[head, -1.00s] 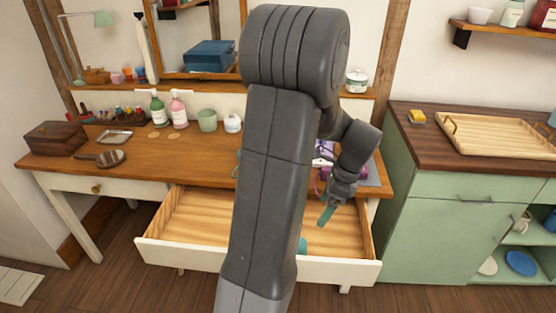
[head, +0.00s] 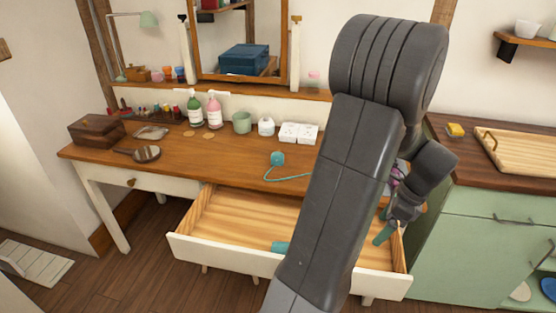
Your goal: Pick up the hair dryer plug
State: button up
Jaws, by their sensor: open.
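The teal plug (head: 277,158) rests on the wooden dressing table, and a thin teal cord runs from it to the right behind my arm. Part of a teal object (head: 281,247) shows in the open drawer, mostly hidden by my arm; I cannot tell whether it is the hair dryer. My gripper (head: 384,234) is open, pointing down over the right end of the drawer. Its teal tip shows, but the gap between the fingers is not clear. It is apart from the plug, to the right and nearer.
The open drawer (head: 205,250) juts out from the table (head: 190,165). A green cabinet (head: 490,240) stands right.

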aim_at(277, 158)
jog(key=i+l+u, duration=0.15)
jog(key=i+u, duration=0.25)
jog(key=i+l+u, duration=0.2)
jog(key=i+u, duration=0.25)
jog(key=i+l+u, duration=0.2)
jog(key=l+u, duration=0.2)
jog(key=j, duration=0.05)
